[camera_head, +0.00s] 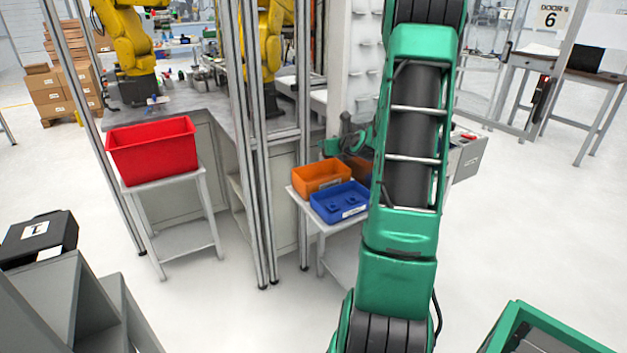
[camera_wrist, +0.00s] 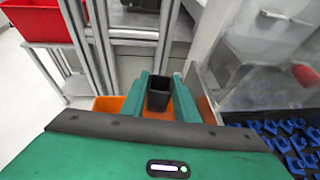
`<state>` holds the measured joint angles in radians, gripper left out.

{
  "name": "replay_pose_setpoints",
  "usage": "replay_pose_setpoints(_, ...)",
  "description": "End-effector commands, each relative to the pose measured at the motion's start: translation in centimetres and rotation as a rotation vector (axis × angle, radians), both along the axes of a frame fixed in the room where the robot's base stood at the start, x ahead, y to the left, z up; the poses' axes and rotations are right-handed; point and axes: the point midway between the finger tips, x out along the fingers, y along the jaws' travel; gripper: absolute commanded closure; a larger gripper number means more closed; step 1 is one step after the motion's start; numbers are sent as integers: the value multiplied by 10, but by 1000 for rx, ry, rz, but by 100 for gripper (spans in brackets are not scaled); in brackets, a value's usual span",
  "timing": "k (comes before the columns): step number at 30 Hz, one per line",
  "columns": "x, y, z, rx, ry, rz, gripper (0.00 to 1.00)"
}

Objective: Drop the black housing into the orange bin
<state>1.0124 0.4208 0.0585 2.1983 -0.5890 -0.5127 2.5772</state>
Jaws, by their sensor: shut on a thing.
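My gripper (camera_wrist: 159,92) is shut on the black housing (camera_wrist: 158,97), which sits upright between its two green fingers. The orange bin (camera_wrist: 108,104) shows below and behind the fingers in the wrist view, partly hidden by them and by the gripper body. In the head view, the orange bin (camera_head: 318,180) stands on a small light table. My gripper (camera_head: 345,143) is just above and behind it there, partly hidden by my green arm. The housing cannot be made out clearly in the head view.
A blue bin (camera_head: 340,204) stands in front of the orange bin on the same table. A red bin (camera_head: 155,152) is on a separate stand at left. Metal posts (camera_head: 262,150) rise between the stands. Several blue pieces (camera_wrist: 290,140) lie at right in the wrist view.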

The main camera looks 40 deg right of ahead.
Motion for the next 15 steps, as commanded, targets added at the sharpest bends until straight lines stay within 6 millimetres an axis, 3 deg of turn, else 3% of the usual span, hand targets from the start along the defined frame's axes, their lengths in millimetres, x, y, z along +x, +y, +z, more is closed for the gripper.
replay_pose_setpoints(6,9,15,-23,5,2,19,94)
replay_pose_setpoints(15,12,19,-50,3,1,26,94)
